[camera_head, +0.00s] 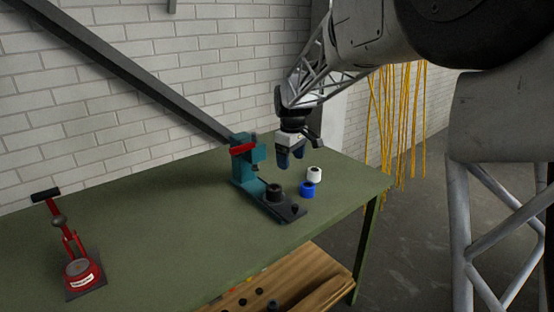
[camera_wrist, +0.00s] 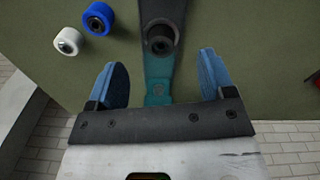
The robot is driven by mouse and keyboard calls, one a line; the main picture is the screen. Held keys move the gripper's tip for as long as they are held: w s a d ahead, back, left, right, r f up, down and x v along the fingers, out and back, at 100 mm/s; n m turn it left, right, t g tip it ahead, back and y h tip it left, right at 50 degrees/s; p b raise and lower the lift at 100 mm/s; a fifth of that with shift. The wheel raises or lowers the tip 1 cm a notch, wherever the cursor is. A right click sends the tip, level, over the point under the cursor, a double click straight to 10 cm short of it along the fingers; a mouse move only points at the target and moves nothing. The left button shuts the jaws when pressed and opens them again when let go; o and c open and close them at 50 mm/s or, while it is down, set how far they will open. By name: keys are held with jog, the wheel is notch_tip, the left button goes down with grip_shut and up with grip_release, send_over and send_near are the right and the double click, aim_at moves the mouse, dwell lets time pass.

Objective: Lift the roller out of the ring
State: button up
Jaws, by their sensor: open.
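A dark round ring-like part (camera_head: 274,191) sits on the black base plate (camera_head: 290,212) of a teal press (camera_head: 243,172). A white roller (camera_head: 314,174) and a blue roller (camera_head: 307,189) stand on the table beside the press. They also show at the upper left of the wrist view, white (camera_wrist: 68,41) and blue (camera_wrist: 98,18). My gripper (camera_head: 290,158) is open and empty above the table, its blue fingers apart from all of these.
The green table (camera_head: 170,220) has much free room left of the press. A red hand tool (camera_head: 82,271) stands at its front left. A brick wall (camera_head: 110,100) runs behind. A wooden shelf (camera_head: 300,280) with small dark parts lies below the table.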

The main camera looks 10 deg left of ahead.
jog(key=n, duration=0.2)
send_over(274, 189)
notch_tip(274, 189, down, 4)
jog(key=shift+f, duration=0.1)
jog(key=shift+f, duration=0.2)
jog(key=shift+f, duration=2.8)
jog(key=shift+f, duration=3.25)
dwell(0.4)
jog(key=c, duration=0.7)
jog(key=shift+r, duration=0.15)
jog(key=shift+c, duration=0.2)
jog(key=shift+r, duration=0.1)
